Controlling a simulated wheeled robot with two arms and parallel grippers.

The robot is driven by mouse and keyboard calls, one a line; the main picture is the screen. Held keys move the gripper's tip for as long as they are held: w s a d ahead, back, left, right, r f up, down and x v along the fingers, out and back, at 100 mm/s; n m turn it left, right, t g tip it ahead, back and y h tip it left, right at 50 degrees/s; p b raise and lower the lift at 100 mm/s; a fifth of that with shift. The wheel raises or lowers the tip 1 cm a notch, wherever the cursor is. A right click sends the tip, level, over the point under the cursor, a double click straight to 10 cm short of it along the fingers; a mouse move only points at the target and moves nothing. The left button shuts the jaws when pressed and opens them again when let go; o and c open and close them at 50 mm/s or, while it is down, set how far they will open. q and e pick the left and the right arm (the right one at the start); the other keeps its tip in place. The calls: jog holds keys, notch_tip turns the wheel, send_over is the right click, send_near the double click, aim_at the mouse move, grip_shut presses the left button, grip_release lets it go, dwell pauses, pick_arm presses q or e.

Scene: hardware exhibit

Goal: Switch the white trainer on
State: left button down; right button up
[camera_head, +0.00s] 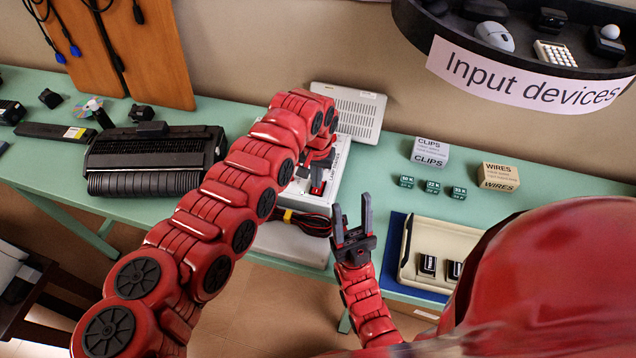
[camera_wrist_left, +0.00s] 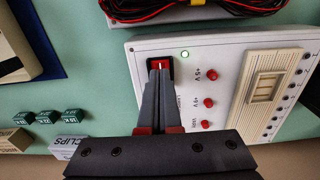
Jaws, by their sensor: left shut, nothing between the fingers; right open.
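The white trainer (camera_wrist_left: 215,55) lies on the green table, and in the head view its panel (camera_head: 327,182) is partly hidden by my left arm. In the left wrist view it has a red rocker switch (camera_wrist_left: 160,66) in a black frame, a lit green lamp (camera_wrist_left: 185,54), several red knobs and a cream breadboard. My left gripper (camera_wrist_left: 160,75) is shut and empty, its fingertips at the red switch, apparently touching it. In the head view the left gripper (camera_head: 318,185) is over the trainer. My right gripper (camera_head: 352,222) is open and empty, in front of the table to the right of the trainer.
A bundle of black and red wires (camera_head: 308,222) lies in front of the trainer. A grey vented box (camera_head: 350,110) stands behind it. Clips (camera_head: 430,152) and wires (camera_head: 499,177) boxes stand right. A beige device (camera_head: 435,250) lies on a blue mat. A black machine (camera_head: 155,158) is left.

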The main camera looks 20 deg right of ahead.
aim_at(317, 190)
pick_arm(q)
notch_tip(317, 190, up, 5)
jog(key=shift+f+p, duration=0.1)
jog(key=shift+p, duration=0.75)
jog(key=shift+w+d+f, duration=0.1)
